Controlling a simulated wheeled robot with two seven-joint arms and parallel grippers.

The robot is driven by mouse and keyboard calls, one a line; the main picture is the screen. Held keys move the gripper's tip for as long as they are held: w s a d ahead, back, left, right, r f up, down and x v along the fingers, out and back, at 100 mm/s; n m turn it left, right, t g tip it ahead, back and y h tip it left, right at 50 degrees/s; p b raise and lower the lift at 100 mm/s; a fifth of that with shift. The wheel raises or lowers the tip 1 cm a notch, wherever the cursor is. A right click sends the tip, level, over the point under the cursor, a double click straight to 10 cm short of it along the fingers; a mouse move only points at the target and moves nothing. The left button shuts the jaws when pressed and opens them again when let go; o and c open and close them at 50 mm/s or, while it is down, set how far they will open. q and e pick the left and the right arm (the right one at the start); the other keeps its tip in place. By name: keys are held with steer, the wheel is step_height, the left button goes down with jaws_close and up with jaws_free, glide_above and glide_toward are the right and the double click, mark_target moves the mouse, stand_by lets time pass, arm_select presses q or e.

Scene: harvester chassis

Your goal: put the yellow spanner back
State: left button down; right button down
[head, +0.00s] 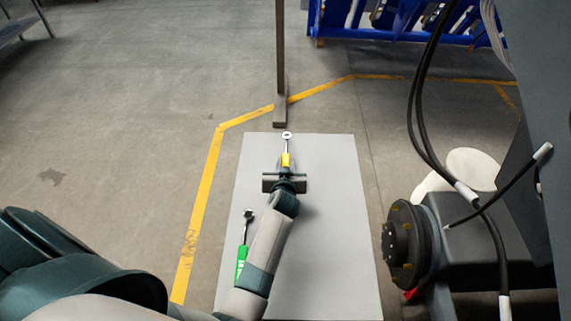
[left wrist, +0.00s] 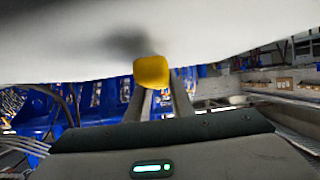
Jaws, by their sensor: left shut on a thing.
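The yellow spanner (head: 286,157) has a yellow handle and a metal ring head that points away from me in the head view. My left gripper (head: 285,171) is shut on its yellow handle, over the far part of the grey table. In the left wrist view the yellow handle end (left wrist: 152,71) shows between the fingers, close to a pale surface above it in the picture. I cannot tell whether the spanner touches the table. My right gripper is not in view.
The grey table (head: 330,230) also bears a green-handled spanner (head: 243,252) left of my left forearm. A dark post (head: 281,60) stands beyond the table's far edge. A wheel hub (head: 404,245) and hanging black cables (head: 418,110) are at the right. The table's right part is clear.

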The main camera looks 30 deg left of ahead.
arm_select(q)
steer(key=shift+f, duration=0.4)
steer(key=c, duration=1.5)
jaws_free()
steer(key=shift+o, duration=0.2)
